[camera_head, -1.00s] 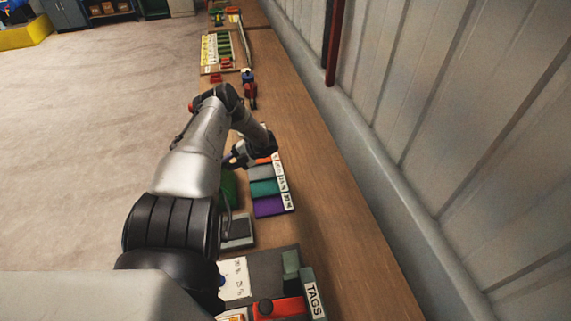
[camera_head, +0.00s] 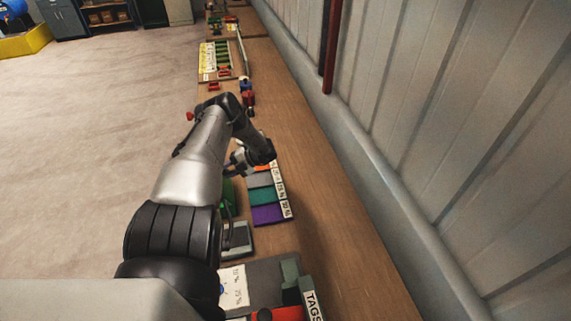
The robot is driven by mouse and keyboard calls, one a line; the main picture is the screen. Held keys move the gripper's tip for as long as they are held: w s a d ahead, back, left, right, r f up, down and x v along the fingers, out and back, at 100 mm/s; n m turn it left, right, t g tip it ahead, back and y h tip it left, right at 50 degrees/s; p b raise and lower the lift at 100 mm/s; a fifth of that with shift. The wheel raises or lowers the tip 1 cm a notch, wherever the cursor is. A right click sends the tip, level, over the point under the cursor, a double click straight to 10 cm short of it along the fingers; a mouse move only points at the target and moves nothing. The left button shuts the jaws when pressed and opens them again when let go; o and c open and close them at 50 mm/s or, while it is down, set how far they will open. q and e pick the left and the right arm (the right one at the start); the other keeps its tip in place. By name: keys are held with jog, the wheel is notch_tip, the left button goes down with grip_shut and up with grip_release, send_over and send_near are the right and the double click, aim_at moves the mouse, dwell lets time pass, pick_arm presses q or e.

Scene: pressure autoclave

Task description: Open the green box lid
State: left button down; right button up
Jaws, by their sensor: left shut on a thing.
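A green box (camera_head: 228,194) stands at the left edge of the bench, mostly hidden behind my left arm. Only a narrow part of it shows. My left gripper (camera_head: 236,166) is just beyond the visible green part, beside the coloured compartments. It is shut, apparently on the green box lid, but the fingertips are small and the contact is hidden. I cannot tell how far the lid is raised. My right gripper is not in view.
A labelled rack with purple (camera_head: 268,214) and teal (camera_head: 262,195) sections lies right of the gripper. A grey device (camera_head: 238,236) and a TAGS box (camera_head: 313,304) are nearer. Red and blue items (camera_head: 247,92) stand beyond. The wall runs along the right; bare bench lies between.

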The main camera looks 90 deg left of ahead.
pick_arm(q)
jog(key=shift+d+f, duration=0.1)
jog(key=c, duration=1)
grip_release()
jog(key=shift+o, duration=1)
jog(key=b+v, duration=0.5)
jog(key=v, duration=0.8)
jog(key=shift+w, duration=0.35)
